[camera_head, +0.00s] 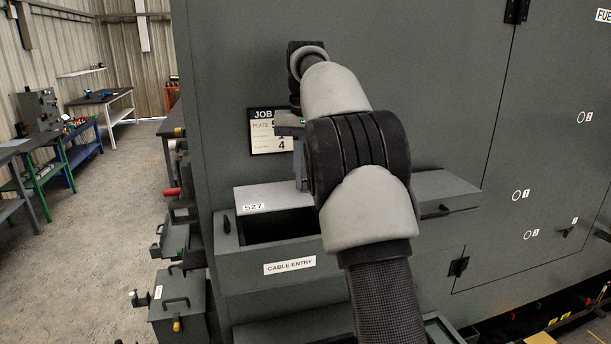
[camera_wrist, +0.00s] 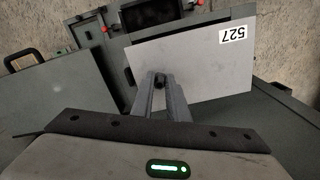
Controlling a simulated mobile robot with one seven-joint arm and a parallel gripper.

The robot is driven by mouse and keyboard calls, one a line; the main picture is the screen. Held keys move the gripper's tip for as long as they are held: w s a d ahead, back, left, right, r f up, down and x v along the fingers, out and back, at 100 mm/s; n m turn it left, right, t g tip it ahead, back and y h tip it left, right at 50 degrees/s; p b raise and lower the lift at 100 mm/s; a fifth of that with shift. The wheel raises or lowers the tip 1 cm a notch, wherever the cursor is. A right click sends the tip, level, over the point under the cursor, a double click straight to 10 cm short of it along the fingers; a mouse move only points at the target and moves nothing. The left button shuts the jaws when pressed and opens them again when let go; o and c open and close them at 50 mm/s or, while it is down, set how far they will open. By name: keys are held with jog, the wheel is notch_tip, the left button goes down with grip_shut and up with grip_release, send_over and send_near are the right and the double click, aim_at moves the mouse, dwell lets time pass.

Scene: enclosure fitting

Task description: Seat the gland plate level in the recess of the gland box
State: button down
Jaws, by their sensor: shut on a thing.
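The gland plate (camera_head: 278,195) is a flat light grey plate with a white 527 label at its left end. My gripper (camera_wrist: 162,88) is shut on a small dark grip on the plate, seen in the wrist view, where the plate (camera_wrist: 195,62) extends beyond the fingers. The gland box (camera_head: 238,268) carries a CABLE ENTRY label, and its dark recess (camera_head: 262,229) shows in front of the plate. The plate appears over the rear of the opening; whether it touches the rim or is level I cannot tell. My arm hides the plate's right part and the fingertips in the head view.
A large dark cabinet (camera_head: 430,90) stands right behind the box. A job card (camera_head: 263,140) on it is partly covered. A handled grey surface (camera_head: 450,190) lies to the right. Handled boxes (camera_head: 180,290) stand at the lower left; open floor (camera_head: 90,220) lies beyond.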

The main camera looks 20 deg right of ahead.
aim_at(306, 193)
jog(key=shift+f+b, duration=2.25)
jog(key=shift+f, duration=1.55)
jog(key=c, duration=1.6)
grip_release()
jog(key=shift+c, duration=0.2)
